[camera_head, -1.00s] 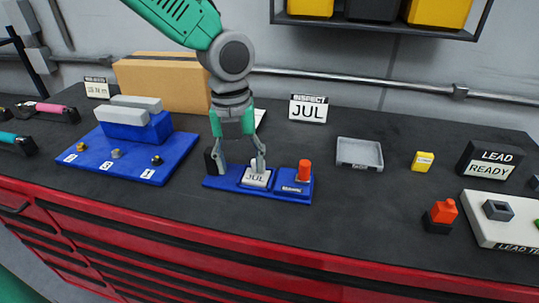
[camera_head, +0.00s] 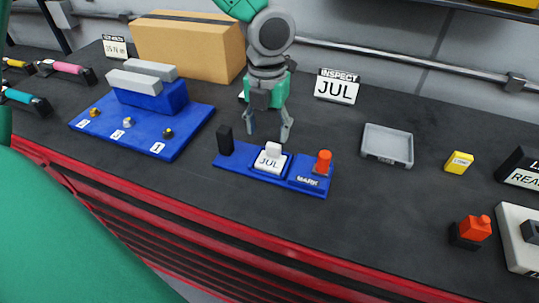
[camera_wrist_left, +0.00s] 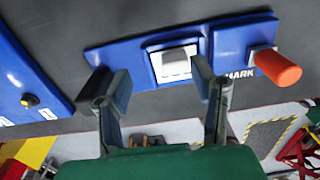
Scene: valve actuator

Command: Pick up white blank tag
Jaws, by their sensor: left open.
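My left gripper (camera_head: 268,138) is open and empty, just above and behind the tag. In the left wrist view the white tag (camera_wrist_left: 176,64) shows beyond and between the open fingers of the left gripper (camera_wrist_left: 158,92), apart from them. A red-orange knob (camera_head: 323,161) stands at the fixture's right end. My right gripper is out of view.
A black post (camera_head: 225,140) rises at the fixture's left end. A blue numbered board (camera_head: 190,130) lies to the left. A grey tray (camera_head: 388,143), yellow block (camera_head: 459,162) and INSPECT JUL sign (camera_head: 337,86) stand to the right. Bare bench lies in front.

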